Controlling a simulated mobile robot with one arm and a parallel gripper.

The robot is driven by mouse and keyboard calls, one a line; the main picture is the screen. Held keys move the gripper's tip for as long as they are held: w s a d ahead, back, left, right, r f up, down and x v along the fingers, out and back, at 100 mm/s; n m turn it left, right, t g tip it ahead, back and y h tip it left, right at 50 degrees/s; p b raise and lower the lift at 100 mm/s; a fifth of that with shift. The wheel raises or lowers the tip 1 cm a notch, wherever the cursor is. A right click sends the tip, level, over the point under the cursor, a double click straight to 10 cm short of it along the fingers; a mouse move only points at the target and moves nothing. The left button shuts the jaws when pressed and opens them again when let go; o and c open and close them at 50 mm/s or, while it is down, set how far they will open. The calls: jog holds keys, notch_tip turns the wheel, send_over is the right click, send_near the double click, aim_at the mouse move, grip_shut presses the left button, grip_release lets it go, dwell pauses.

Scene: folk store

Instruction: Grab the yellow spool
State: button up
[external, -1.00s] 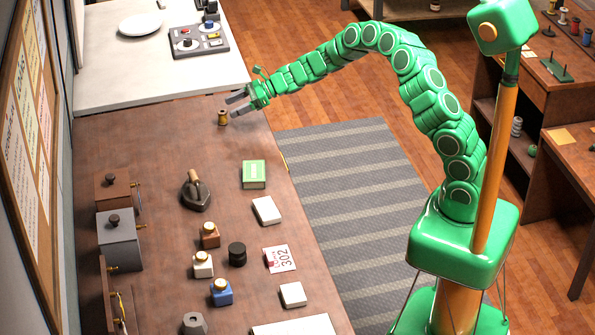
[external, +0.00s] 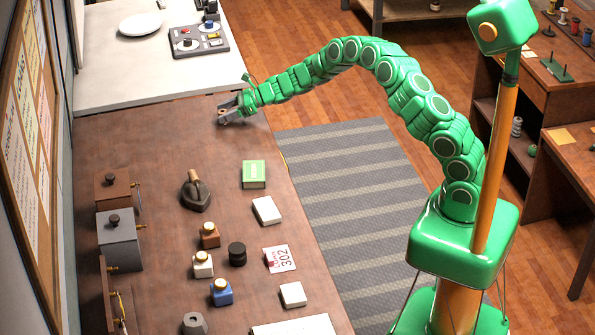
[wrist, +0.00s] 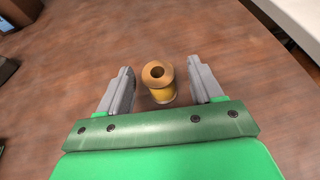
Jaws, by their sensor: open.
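The yellow spool (wrist: 160,91) stands upright on the brown table in the wrist view, with tan ends and a dark hole in its top. My gripper (wrist: 160,84) is open, with one grey finger on each side of the spool.
The white counter (external: 110,85) with a plate (external: 140,25) and a control box (external: 199,42) lies beyond the brown table. An iron (external: 195,190), a green book (external: 253,174) and several small bottles stand nearer. The table around the spool is clear.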

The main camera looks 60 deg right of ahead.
aim_at(225, 111)
jog(key=shift+x, duration=1.5)
jog(key=c, duration=1.1)
